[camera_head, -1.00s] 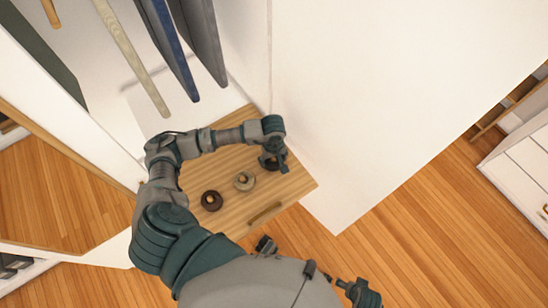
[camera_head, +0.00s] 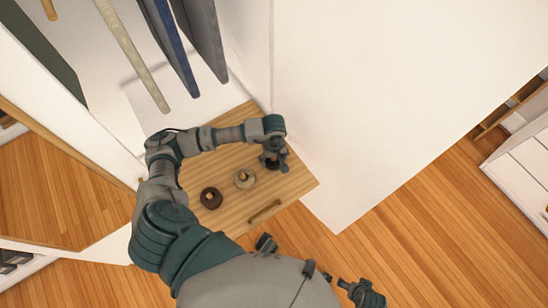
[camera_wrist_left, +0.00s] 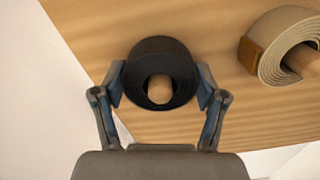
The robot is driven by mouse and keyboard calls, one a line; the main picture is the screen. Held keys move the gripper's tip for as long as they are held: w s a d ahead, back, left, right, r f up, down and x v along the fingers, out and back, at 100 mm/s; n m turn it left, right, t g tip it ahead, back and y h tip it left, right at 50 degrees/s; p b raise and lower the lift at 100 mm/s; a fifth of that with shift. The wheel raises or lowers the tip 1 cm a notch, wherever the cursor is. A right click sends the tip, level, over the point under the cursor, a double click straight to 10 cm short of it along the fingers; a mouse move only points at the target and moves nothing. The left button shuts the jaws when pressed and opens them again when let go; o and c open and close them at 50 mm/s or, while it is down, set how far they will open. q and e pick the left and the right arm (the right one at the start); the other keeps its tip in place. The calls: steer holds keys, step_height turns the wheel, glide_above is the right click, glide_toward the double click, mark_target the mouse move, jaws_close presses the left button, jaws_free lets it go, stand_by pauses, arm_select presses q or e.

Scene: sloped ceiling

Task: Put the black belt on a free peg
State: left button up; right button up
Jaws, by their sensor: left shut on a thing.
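The black belt (camera_wrist_left: 159,54) is a tight coil in the left wrist view, and a wooden peg (camera_wrist_left: 160,89) shows in its central hole. How far down the peg the coil sits I cannot tell. My left gripper (camera_wrist_left: 160,82) is shut on the coil's two sides. In the head view my left gripper (camera_head: 274,159) is at the right side of the wooden drawer (camera_head: 228,222) and mostly hides the belt. A beige belt (camera_wrist_left: 271,46) and a brown belt (camera_head: 211,203) are coiled around other pegs. Parts of my right arm show at the bottom, its jaws unclear.
Hanging clothes, including a blue one (camera_head: 174,52), are at the upper left. A white wall panel (camera_head: 385,90) stands close to the right of the drawer. The drawer handle (camera_head: 265,211) is at its front edge. Open wooden floor (camera_head: 430,220) lies to the right.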

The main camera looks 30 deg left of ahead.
arm_select(q)
steer(key=o, duration=1.3)
